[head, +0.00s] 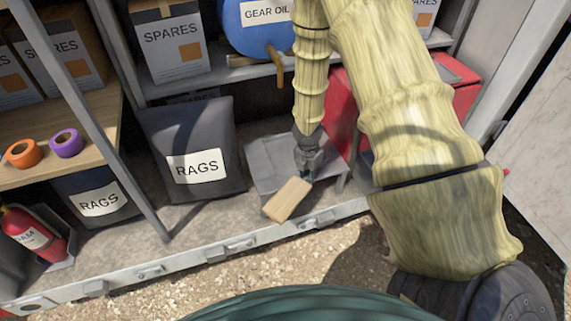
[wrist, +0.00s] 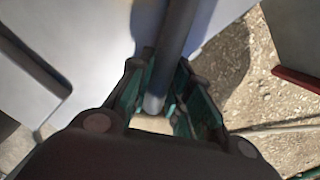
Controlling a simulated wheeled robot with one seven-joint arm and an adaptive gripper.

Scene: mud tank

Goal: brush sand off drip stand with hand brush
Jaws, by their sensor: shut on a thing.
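The drip stand (head: 262,158) is a low grey stand on the shelf floor, below the tap of the gear oil drum. My gripper (head: 308,170) is over its right part and shut on the hand brush. The brush's pale wooden block (head: 287,200) shows at the stand's front edge; I cannot tell whether it touches the stand. Its bristles are hidden. In the wrist view, a dark grey rod-like handle (wrist: 176,45) lies between the finger pads of my gripper (wrist: 158,95). I cannot make out sand on the stand.
A dark RAGS bag (head: 190,130) stands left of the stand, and a red box (head: 342,110) is close behind on the right. The blue gear oil drum (head: 255,30) is above. A grey upright (head: 100,130) and a raised front rail (head: 235,248) bound the shelf.

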